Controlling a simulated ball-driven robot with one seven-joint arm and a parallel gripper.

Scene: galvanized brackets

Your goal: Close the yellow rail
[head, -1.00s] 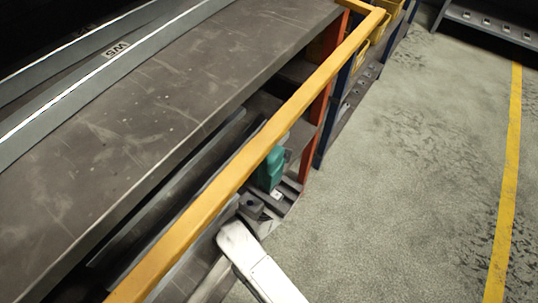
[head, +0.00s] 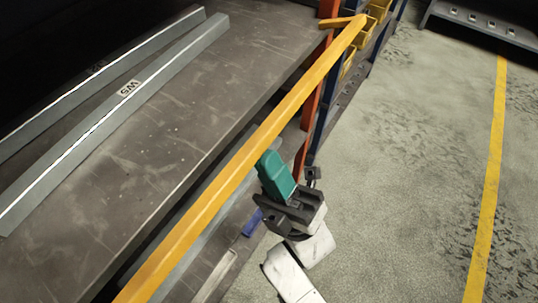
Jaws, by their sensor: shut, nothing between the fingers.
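The yellow rail (head: 300,95) runs diagonally in the head view, from the bottom left to the top right. It stands along the outer side of the workbench edge, and a short arm bends from its far end toward an orange post (head: 328,12). My gripper (head: 267,158) has teal fingers on a dark body and is shut and empty. Its fingertips are at the aisle side of the rail, near its middle. I cannot tell whether they touch the rail.
The workbench (head: 190,105) carries two long grey galvanized bars (head: 110,105), one marked W5. Yellow bins (head: 376,10) sit in a blue-posted rack beyond the rail. Open concrete floor (head: 400,170) with a yellow line (head: 488,190) lies to the right.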

